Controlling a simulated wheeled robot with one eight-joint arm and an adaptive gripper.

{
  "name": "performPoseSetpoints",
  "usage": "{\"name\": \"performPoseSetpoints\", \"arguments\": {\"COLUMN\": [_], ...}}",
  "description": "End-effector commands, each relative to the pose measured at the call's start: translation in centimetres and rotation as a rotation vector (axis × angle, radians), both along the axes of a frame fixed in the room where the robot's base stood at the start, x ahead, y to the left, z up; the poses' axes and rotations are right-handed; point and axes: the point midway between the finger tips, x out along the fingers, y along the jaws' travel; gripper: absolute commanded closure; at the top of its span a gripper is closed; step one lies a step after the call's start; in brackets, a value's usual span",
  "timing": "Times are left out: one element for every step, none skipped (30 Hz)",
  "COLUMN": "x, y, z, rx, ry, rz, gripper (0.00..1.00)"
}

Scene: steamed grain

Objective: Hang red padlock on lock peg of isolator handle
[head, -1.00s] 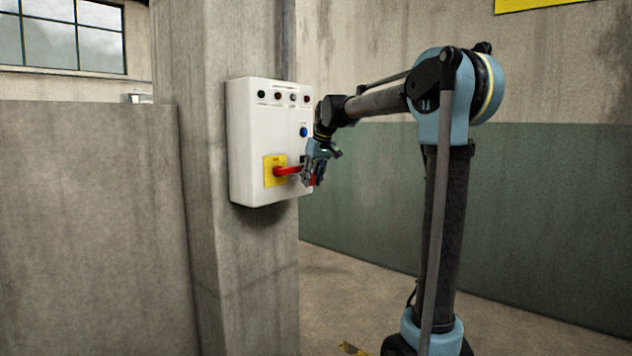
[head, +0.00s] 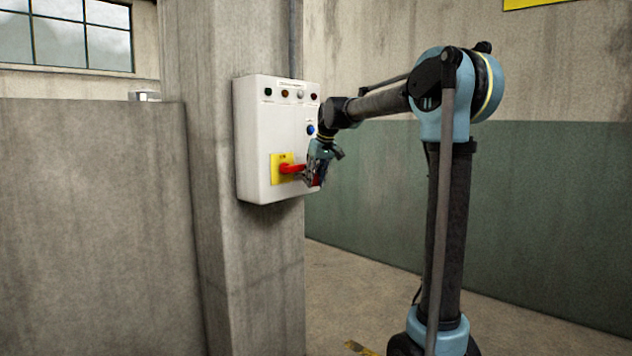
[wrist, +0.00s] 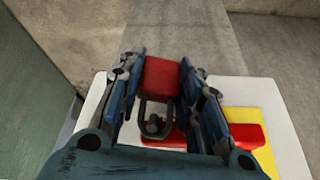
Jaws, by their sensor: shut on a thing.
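My gripper (wrist: 160,85) is shut on the red padlock (wrist: 160,77), its fingers on both sides of the body. The padlock's dark shackle (wrist: 143,112) points toward the red isolator handle (wrist: 230,136). A small dark peg (wrist: 154,126) shows within the shackle loop in the wrist view; I cannot tell whether the shackle is around it or only in front of it. In the head view the handle (head: 291,169) sticks out right from its yellow plate (head: 277,176), and my gripper (head: 315,177) is at its right end, mostly hiding the padlock.
The white control box (head: 255,140) is fixed to a concrete pillar (head: 200,230). It has several small lamps on top and a blue button (head: 310,130) above my gripper. A low concrete wall (head: 90,220) stands left. The floor (head: 340,290) right of the pillar is mostly clear.

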Motion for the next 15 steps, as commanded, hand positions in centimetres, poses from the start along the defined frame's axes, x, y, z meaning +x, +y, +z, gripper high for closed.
{"name": "performPoseSetpoints", "arguments": {"x": [0.00, 0.00, 0.00, 0.00, 0.00, 0.00, 0.00, -0.01, -0.01, -0.01, -0.01, -0.01, -0.01, -0.01, -0.01], "y": [0.00, 0.00, 0.00, 0.00, 0.00, 0.00, 0.00, -0.01, -0.01, -0.01, -0.01, -0.01, -0.01, -0.01, -0.01], "z": [0.01, 0.01, 0.01, 0.01, 0.01, 0.01, 0.01, 0.02, 0.02, 0.02, 0.02, 0.02, 0.02, 0.02, 0.02], "rx": [0.000, 0.000, 0.000, 0.000, 0.000, 0.000, 0.000, 0.000, 0.000, 0.000, 0.000, 0.000, 0.000, 0.000, 0.000], "ry": [0.000, 0.000, 0.000, 0.000, 0.000, 0.000, 0.000, 0.000, 0.000, 0.000, 0.000, 0.000, 0.000, 0.000, 0.000], "rz": [0.000, 0.000, 0.000, 0.000, 0.000, 0.000, 0.000, 0.000, 0.000, 0.000, 0.000, 0.000, 0.000, 0.000, 0.000], "gripper": [0.97, 0.97, 0.97, 0.97, 0.97, 0.97, 0.97, 0.65, 0.56, 0.49, 0.44, 0.44, 0.44, 0.44, 0.44]}}
